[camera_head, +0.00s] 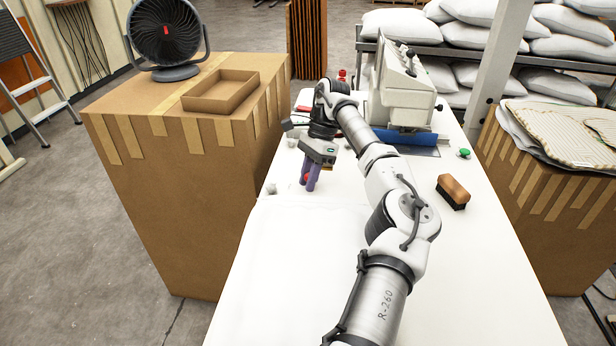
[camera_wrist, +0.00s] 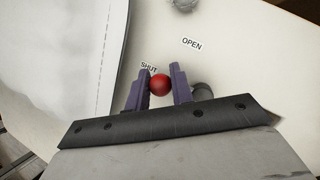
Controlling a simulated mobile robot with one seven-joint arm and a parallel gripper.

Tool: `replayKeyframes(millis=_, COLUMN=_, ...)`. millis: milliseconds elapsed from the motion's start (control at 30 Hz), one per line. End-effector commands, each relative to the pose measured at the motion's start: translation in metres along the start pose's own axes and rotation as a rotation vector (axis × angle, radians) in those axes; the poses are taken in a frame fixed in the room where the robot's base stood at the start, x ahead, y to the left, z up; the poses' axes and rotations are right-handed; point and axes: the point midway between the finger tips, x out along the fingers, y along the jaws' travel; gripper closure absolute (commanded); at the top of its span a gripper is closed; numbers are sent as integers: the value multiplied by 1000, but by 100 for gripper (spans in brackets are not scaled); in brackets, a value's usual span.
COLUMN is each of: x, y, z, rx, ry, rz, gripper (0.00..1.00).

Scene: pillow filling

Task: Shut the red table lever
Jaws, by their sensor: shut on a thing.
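The red lever knob (camera_wrist: 159,85) shows in the wrist view between the two purple fingers of my gripper (camera_wrist: 158,92). My gripper is shut on it. The "SHUT" label (camera_wrist: 149,66) lies just beyond the knob, and the "OPEN" label (camera_wrist: 191,44) lies farther up and to the right. In the head view my gripper (camera_head: 309,182) is low over the left edge of the white table (camera_head: 290,260), with a bit of red at its fingers. The lever's shaft is hidden by the fingers.
A grey round fitting (camera_wrist: 202,92) is right of the fingers. A brush (camera_head: 453,191) and a green button (camera_head: 463,153) sit right of my arm. A white machine (camera_head: 402,95) stands at the back. A tall cardboard box (camera_head: 185,200) borders the table's left side.

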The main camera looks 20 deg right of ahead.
Motion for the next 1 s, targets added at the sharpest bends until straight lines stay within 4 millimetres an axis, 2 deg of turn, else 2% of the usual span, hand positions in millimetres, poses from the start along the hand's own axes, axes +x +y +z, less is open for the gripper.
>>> replayKeyframes(millis=200, x=-2, y=0, z=0, rx=0, ry=3, rz=-3, gripper=100)
replayKeyframes(millis=233, x=-2, y=0, z=0, rx=1, ry=3, rz=-3, gripper=74)
replayKeyframes(millis=367, x=-1, y=0, z=0, rx=1, ry=3, rz=-2, gripper=58)
replayKeyframes(millis=633, x=-1, y=0, z=0, rx=1, ry=1, rz=-1, gripper=58)
replayKeyframes(millis=767, x=-7, y=0, z=-1, rx=2, ry=3, rz=-2, gripper=58)
replayKeyframes(millis=867, x=-18, y=-1, z=0, rx=2, ry=4, rz=-2, gripper=58)
replayKeyframes(millis=1000, x=-45, y=0, z=1, rx=5, ry=6, rz=-2, gripper=58)
